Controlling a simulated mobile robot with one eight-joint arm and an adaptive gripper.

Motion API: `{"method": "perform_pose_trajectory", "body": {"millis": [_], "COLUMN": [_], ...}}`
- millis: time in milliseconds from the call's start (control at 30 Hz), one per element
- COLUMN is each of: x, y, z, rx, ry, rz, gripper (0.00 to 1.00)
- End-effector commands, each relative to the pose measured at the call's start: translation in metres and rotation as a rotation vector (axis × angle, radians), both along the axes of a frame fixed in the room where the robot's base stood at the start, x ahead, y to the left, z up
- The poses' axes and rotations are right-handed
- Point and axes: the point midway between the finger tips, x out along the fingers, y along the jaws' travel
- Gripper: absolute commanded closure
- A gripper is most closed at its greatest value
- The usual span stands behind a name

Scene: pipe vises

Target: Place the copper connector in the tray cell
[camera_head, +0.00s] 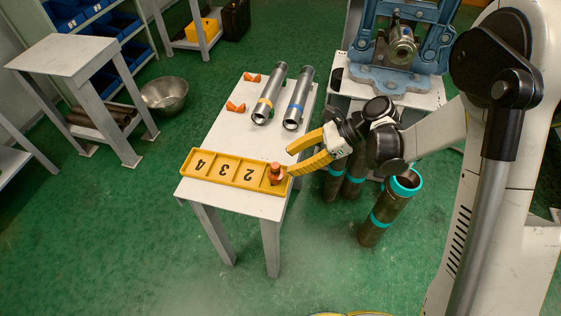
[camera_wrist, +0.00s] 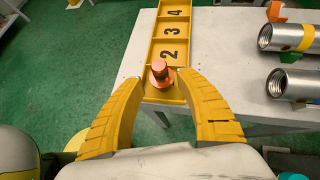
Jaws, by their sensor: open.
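The copper connector (camera_head: 275,172) stands upright in the end cell of the yellow tray (camera_head: 183,174), next to the cell marked 2. It also shows in the wrist view (camera_wrist: 160,74), where its base rests in or on that cell. My gripper (camera_head: 289,161) is open at the right end of the tray. In the wrist view its yellow fingers are spread to either side of the connector, with a gap on each side. Any number in the connector's cell is hidden. Cells 2, 3 and 4 are empty.
Two metal pipes, one with a yellow band (camera_head: 268,100) and one with a blue band (camera_head: 296,104), lie on the white table (camera_head: 229,135). Small orange pieces (camera_head: 236,107) lie beside them. A blue vise (camera_head: 395,72) stands behind. Dark pipes with teal bands (camera_head: 381,219) stand right of the table.

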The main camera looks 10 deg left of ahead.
Motion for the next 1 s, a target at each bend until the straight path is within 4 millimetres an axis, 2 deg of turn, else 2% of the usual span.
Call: {"method": "perform_pose_trajectory", "body": {"millis": [33,100,300,667,833,1000], "x": [0.003,0.005,0.010,0.010,0.002,-0.020], "y": [-0.010,-0.021,-0.044,-0.053,-0.071,-0.109], "z": [0.012,0.021,0.037,0.047,0.081,0.121], "rx": [0.000,0.000,0.000,-0.015,-0.113,-0.301], "ry": [-0.001,0.000,0.000,-0.033,-0.240,-0.549], "rz": [-0.004,-0.003,-0.001,0.006,0.060,0.199], "gripper": [0.57,0.57,0.57,0.57,0.57,0.57]}}
